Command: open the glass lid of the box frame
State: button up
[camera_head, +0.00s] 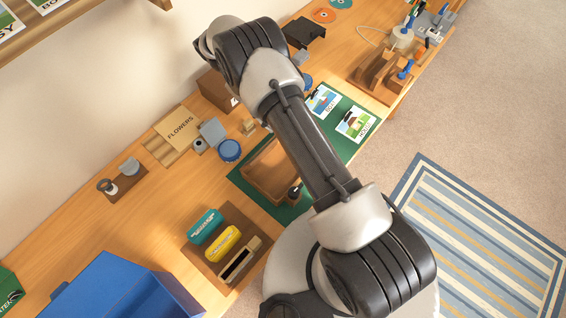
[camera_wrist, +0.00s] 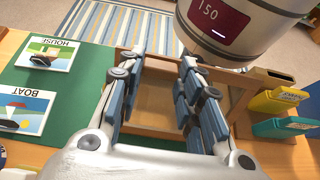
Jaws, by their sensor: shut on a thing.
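The box frame (camera_head: 268,172) is a shallow wooden box lying on a green mat (camera_head: 240,181), partly covered by my arm in the head view. In the wrist view the frame (camera_wrist: 155,100) shows between and beyond my fingers. Its glass lid is clear, and I cannot make out its edge or how far it is tilted. My gripper (camera_wrist: 156,68) is over the frame, its two fingers pointing at the far rim. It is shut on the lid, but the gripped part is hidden. The head view hides the gripper behind my arm.
Picture cards (camera_head: 355,124) lie on the mat beside the frame. A brown tray (camera_head: 197,257) holds a teal block (camera_head: 204,226) and a yellow block (camera_head: 222,244). A blue bin (camera_head: 118,290) stands front left. A flowers box (camera_head: 180,131) lies near the wall.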

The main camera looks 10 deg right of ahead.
jog(key=shift+w+a, duration=0.15)
jog(key=shift+w, duration=0.05)
